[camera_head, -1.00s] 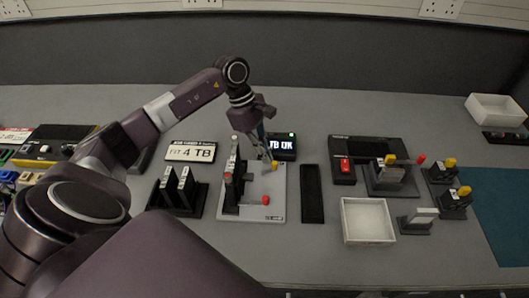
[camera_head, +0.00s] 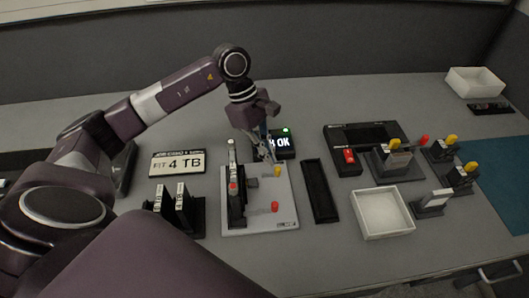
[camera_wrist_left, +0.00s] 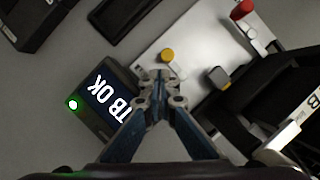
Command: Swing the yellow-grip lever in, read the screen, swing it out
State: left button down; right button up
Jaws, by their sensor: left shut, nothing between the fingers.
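The grey-white plate (camera_head: 260,215) carries the yellow-grip lever (camera_head: 278,171), whose yellow knob also shows in the left wrist view (camera_wrist_left: 167,55). A red knob (camera_head: 275,207) is on the same plate. The small screen (camera_head: 284,143) stands behind the plate with a green light lit; in the left wrist view it (camera_wrist_left: 108,98) reads "TB OK", and part of its face is hidden by my fingers. My left gripper (camera_head: 268,157) is shut and empty just behind the yellow knob; its fingertips (camera_wrist_left: 160,78) look close to it, contact unclear. My right gripper is not in view.
A black upright fixture (camera_head: 237,190) stands on the plate's left side. A black tray (camera_head: 320,190), white bin (camera_head: 383,213) and yellow-knobbed fixtures (camera_head: 396,160) are right.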

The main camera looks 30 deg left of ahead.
pick_arm(q)
jog(key=shift+d+r, duration=0.1)
jog(key=shift+d, duration=0.15)
jog(key=shift+a, duration=0.1)
jog(key=shift+s+a+b, duration=0.3)
jog(key=shift+s+a, duration=0.05)
jog(key=shift+a, duration=0.05)
jog(key=shift+s+a, duration=0.2)
jog(key=shift+r, duration=0.1)
jog(key=v, duration=0.7)
jog(key=shift+a+r, duration=0.2)
jog(key=shift+r, duration=0.1)
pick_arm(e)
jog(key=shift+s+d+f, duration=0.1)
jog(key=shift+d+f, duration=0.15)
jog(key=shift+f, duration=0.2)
